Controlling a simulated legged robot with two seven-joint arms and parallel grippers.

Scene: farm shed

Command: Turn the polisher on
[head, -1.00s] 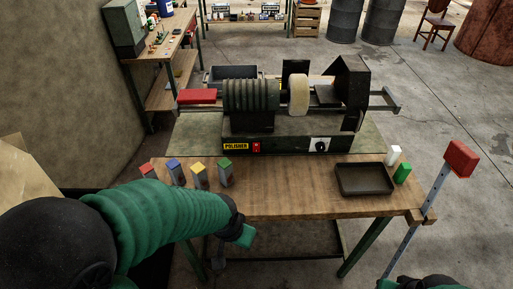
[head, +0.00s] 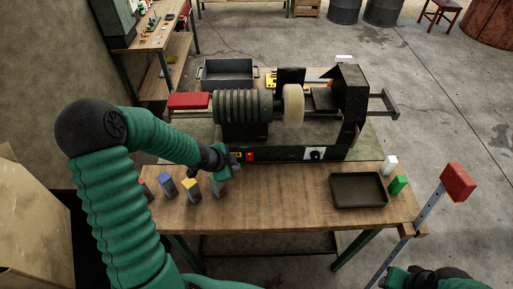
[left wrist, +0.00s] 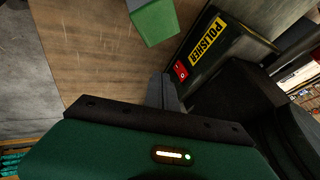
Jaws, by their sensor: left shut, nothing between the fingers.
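The polisher (head: 290,150) stands on the wooden workbench (head: 290,205), with a pale round wheel (head: 293,106) on its shaft. Its red switch (head: 249,156) is on the front panel, beside the yellow label. The left wrist view shows the red switch (left wrist: 181,70) and the POLISHER label (left wrist: 208,36). My left gripper (head: 234,160) is shut and empty, just left of the switch in the head view. In the left wrist view its fingertips (left wrist: 164,84) are close to the switch; I cannot tell whether they touch. My right arm shows at the bottom right; its fingers are not clear.
Blocks with red, blue (head: 166,182), yellow (head: 190,186) and green tops stand at the bench's left; the green-topped block (left wrist: 155,22) is near my left gripper. A dark tray (head: 358,190) lies at right. A red-ended lever (head: 457,182) rises off the bench's right edge.

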